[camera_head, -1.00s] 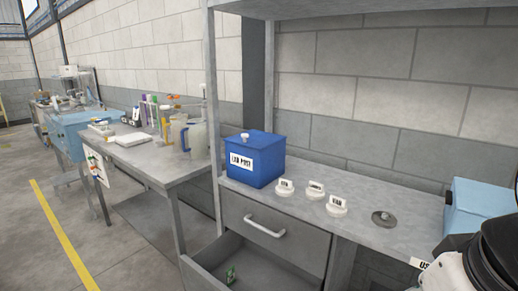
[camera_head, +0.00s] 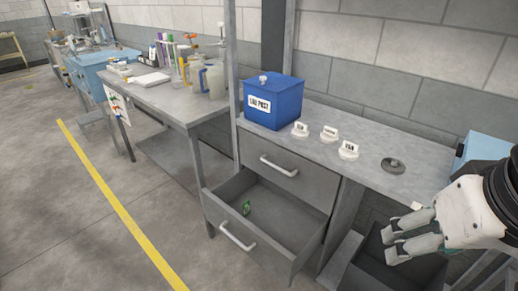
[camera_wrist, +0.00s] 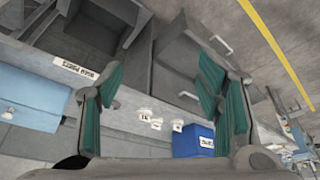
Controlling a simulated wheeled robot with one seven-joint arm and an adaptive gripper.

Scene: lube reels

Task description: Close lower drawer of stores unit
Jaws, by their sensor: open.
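The stores unit is a grey bench with two drawers under its left part. The lower drawer (camera_head: 222,216) is pulled well out, with a bar handle (camera_head: 237,237) on its front and a small green item (camera_head: 247,208) inside. The upper drawer (camera_head: 283,169) is shut. My gripper (camera_head: 392,235) is open and empty at the right, apart from the lower drawer and to the right of it. In the wrist view my gripper's green-padded fingers (camera_wrist: 158,84) are spread, and the open drawer (camera_wrist: 188,45) shows beyond them, upside down.
A blue labelled box (camera_head: 273,103), several white labelled knobs (camera_head: 329,133) and a grey disc (camera_head: 393,165) stand on the bench top. A dark open bin (camera_head: 375,268) is under my gripper. The floor (camera_head: 60,200) left of the drawer is clear.

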